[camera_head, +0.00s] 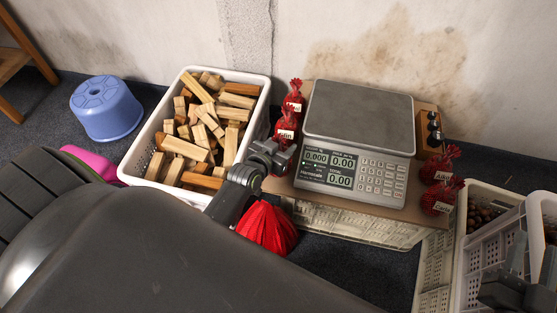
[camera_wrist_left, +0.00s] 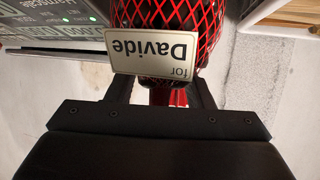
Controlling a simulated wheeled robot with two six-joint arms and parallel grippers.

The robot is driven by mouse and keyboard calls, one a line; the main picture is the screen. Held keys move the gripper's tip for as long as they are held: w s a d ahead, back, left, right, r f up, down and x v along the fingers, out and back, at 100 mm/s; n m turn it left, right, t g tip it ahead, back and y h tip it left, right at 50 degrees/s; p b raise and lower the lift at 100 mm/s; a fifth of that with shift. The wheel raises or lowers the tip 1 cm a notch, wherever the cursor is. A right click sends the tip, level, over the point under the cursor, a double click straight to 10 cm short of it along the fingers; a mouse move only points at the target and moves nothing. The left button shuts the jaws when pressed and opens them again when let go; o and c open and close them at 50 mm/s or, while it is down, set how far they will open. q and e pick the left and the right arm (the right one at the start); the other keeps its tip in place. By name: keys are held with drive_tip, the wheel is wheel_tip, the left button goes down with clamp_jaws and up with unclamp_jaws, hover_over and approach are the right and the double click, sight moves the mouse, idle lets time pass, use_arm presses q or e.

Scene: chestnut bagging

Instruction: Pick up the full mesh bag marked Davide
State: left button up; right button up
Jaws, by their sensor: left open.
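The full red mesh bag marked Davide (camera_wrist_left: 190,20) fills the top middle of the left wrist view; its white label (camera_wrist_left: 152,52) appears upside down. My left gripper (camera_wrist_left: 160,93) is open, with its fingers on either side of the bag's narrow neck, and I cannot tell whether they touch it. In the head view my left gripper (camera_head: 270,157) is at the scale's left side and largely hides this bag. My right gripper (camera_head: 533,268) is at the lower right edge, its fingers apart and empty, over the white crates.
Other red bags (camera_head: 286,126) stand just behind my left gripper. The scale (camera_head: 358,113) is close on its right, a white crate of wood blocks (camera_head: 263,92) on its left. More red bags (camera_head: 438,198) stand right of the scale. A red pleated object (camera_head: 267,229) is below.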

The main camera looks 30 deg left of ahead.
use_arm(q)
drive_tip(key=c, duration=1)
clamp_jaws()
drive_tip(key=shift+s, duration=0.1)
